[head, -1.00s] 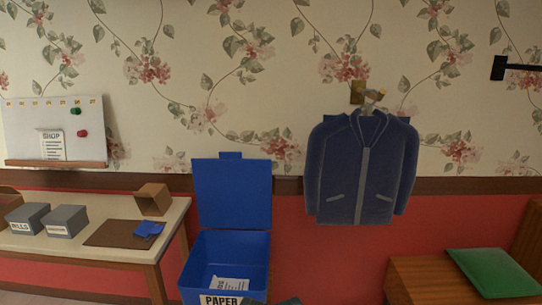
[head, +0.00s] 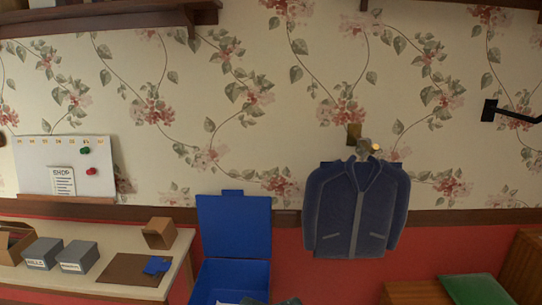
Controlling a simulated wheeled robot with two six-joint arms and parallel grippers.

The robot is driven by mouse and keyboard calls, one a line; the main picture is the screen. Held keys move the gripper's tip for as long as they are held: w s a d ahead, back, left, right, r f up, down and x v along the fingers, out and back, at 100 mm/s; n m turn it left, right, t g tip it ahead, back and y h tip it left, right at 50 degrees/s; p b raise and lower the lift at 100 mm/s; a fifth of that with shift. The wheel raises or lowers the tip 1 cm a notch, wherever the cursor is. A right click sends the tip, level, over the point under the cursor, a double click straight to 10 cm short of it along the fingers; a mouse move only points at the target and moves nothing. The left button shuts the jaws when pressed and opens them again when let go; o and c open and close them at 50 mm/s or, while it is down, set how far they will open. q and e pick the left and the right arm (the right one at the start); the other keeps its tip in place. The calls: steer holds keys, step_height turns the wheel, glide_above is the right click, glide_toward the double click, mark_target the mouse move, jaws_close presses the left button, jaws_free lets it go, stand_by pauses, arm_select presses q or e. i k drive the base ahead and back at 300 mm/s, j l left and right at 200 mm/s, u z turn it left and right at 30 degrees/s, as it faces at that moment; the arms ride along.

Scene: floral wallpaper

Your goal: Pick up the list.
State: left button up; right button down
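The list is a small white paper headed SHOP (head: 62,181), with several lines of text. It stands upright against the lower part of the white board (head: 32,165) on the wall at the left, just above the board's brown ledge (head: 60,205). Nothing covers its front. Red and green round pieces sit on the board to its right. Neither of my grippers can be made out in the head view.
A table (head: 95,234) below the board holds grey boxes (head: 78,257), a brown mat with a blue cloth (head: 157,265) and an open wooden box (head: 159,233). A blue lidded bin (head: 234,225) stands right of it. A blue jacket (head: 337,205) hangs on the wall. Shelves cross the top.

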mark_target(62, 177)
steer(key=u, duration=1.4)
